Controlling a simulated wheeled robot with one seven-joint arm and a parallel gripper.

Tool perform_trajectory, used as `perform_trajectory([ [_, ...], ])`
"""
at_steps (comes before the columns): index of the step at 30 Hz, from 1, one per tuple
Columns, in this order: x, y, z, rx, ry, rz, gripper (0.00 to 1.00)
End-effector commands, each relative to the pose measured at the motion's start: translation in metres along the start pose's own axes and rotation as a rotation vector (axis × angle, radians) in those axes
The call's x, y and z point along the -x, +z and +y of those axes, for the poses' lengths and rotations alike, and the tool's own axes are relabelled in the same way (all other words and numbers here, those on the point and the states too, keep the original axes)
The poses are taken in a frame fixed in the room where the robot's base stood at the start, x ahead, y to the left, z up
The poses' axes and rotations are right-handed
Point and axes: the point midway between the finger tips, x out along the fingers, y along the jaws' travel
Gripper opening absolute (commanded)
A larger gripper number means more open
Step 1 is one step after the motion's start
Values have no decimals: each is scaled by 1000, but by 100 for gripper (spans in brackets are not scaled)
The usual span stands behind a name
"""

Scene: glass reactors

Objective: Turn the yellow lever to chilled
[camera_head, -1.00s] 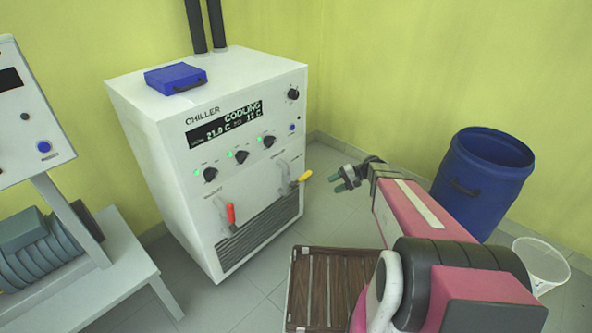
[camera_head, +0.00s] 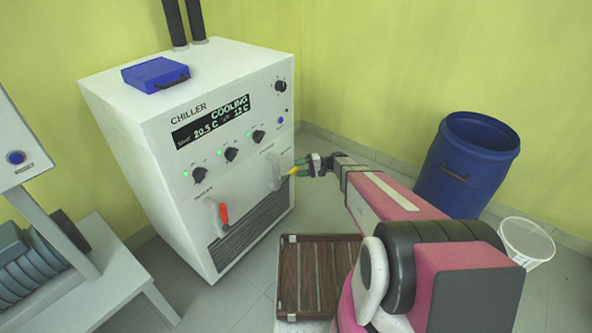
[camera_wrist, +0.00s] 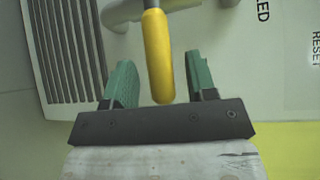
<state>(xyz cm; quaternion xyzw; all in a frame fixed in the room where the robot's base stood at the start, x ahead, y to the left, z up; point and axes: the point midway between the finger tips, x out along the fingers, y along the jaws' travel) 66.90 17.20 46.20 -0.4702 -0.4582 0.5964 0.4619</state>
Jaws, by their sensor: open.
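The yellow lever (camera_head: 294,171) sticks out from the lower right of the white chiller's (camera_head: 150,165) front. In the wrist view the yellow lever (camera_wrist: 158,58) lies between the two green fingers of my gripper (camera_wrist: 163,85), with gaps on both sides. My gripper (camera_head: 304,166) is open at the lever's handle in the head view. The chiller's display (camera_head: 210,122) reads "COOLING". Part of the word ending in "LED" shows beside the lever in the wrist view; the rest of the label is hidden.
A red lever (camera_head: 224,214) hangs on the same front, left of the yellow one, with a grille (camera_head: 250,228) below. Knobs (camera_head: 231,154) sit above. A blue drum (camera_head: 468,165) and white bucket (camera_head: 527,243) stand right.

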Motion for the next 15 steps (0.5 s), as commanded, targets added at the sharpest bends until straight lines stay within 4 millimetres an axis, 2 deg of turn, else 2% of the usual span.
perform_trajectory([
  [6,-17,0,0,0,0,1,52],
  [15,-18,0,0,0,0,1,52],
])
